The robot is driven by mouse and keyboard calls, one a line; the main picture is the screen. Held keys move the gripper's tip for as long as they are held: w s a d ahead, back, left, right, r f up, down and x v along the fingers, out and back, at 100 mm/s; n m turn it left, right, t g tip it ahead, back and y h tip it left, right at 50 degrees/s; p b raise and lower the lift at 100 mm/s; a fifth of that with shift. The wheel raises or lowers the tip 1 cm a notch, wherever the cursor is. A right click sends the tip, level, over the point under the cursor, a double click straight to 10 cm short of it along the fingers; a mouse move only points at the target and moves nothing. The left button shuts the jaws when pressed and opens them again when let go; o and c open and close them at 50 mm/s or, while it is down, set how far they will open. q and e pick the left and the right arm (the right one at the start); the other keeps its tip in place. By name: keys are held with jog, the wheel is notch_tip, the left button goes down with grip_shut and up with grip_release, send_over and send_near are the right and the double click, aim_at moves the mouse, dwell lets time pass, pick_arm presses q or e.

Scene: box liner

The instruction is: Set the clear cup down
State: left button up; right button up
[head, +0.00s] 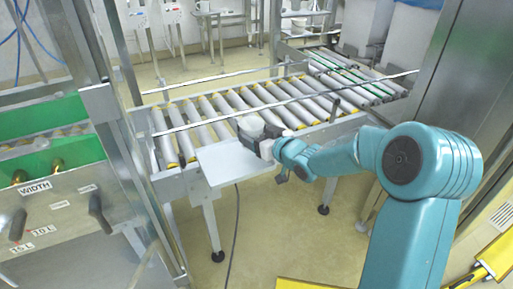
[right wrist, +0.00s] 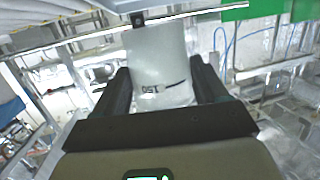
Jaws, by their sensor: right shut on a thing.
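The clear cup (head: 250,125) is a small pale, whitish cup held at the front edge of the roller conveyor, above the white shelf plate (head: 228,168). My right gripper (head: 258,139) is shut on it, with its arm coming in from the right. In the right wrist view the cup (right wrist: 160,55) stands between the two dark fingers and bears dark lettering. Whether its base touches anything below cannot be told. My left gripper is not in view.
The roller conveyor (head: 225,105) runs behind the cup, with a thin rail across it. A steel frame post (head: 130,130) and a machine with a WIDTH label (head: 60,215) stand on the left. A steel cabinet (head: 455,60) is on the right. Part of the plate is bare.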

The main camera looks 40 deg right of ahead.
notch_tip(320, 180, down, 4)
jog(key=shift+d+r+b, duration=0.1)
jog(key=shift+b, duration=0.3)
jog(key=shift+r, duration=0.1)
jog(key=shift+f, duration=0.25)
jog(key=o, duration=1)
jog(key=shift+r, duration=0.1)
